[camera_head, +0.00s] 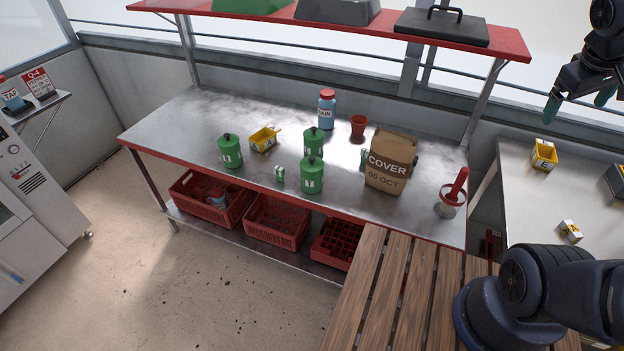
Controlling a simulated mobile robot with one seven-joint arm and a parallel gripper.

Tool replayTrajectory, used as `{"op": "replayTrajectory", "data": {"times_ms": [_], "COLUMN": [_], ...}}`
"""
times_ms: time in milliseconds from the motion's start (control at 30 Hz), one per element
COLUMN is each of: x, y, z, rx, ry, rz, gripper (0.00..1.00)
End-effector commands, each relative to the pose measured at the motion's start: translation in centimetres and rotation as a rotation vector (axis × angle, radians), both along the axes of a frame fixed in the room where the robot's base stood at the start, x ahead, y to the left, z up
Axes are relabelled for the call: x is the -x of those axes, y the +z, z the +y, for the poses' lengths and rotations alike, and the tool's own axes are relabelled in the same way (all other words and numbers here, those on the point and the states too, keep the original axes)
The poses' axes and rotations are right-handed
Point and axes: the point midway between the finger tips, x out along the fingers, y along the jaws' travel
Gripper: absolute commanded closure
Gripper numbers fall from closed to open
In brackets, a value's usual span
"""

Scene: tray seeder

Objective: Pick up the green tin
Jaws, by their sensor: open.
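Several green tins with dark-knobbed lids and small white labels stand upright on the metal bench: one at the left (230,153), one at the front middle (311,178), and one just behind it (313,138), partly hidden by it. A sliver of another green thing (363,160) shows behind the left edge of the paper bag; what it is I cannot tell. My gripper (578,103) is at the upper right, raised, with its fingers apart and nothing between them. It is far to the right of the tins.
A small green-and-white packet (279,174), yellow scoop box (263,139), blue red-capped bottle (326,110), red pot (358,126), COVER bag (388,162) and red-handled tool in a cup (452,198) share the bench (180,125). A red shelf (350,27) overhangs its back.

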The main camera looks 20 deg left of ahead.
Motion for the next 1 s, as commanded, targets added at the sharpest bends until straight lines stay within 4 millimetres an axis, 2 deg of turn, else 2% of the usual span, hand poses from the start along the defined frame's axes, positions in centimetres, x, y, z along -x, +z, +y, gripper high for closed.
{"op": "replayTrajectory", "data": {"times_ms": [267, 567, 767, 1000], "x": [-3.5, -7.1, -8.9, -10.0], "y": [-0.4, -0.1, 0.3, 0.9], "z": [2.7, 7.6, 12.4, 19.5], "rx": [0.266, 0.565, 0.772, 1.026], "ry": [0.317, 0.652, 0.873, 1.125], "rz": [0.029, 0.017, -0.016, -0.087], "gripper": [0.05, 0.05, 0.05, 0.05]}}
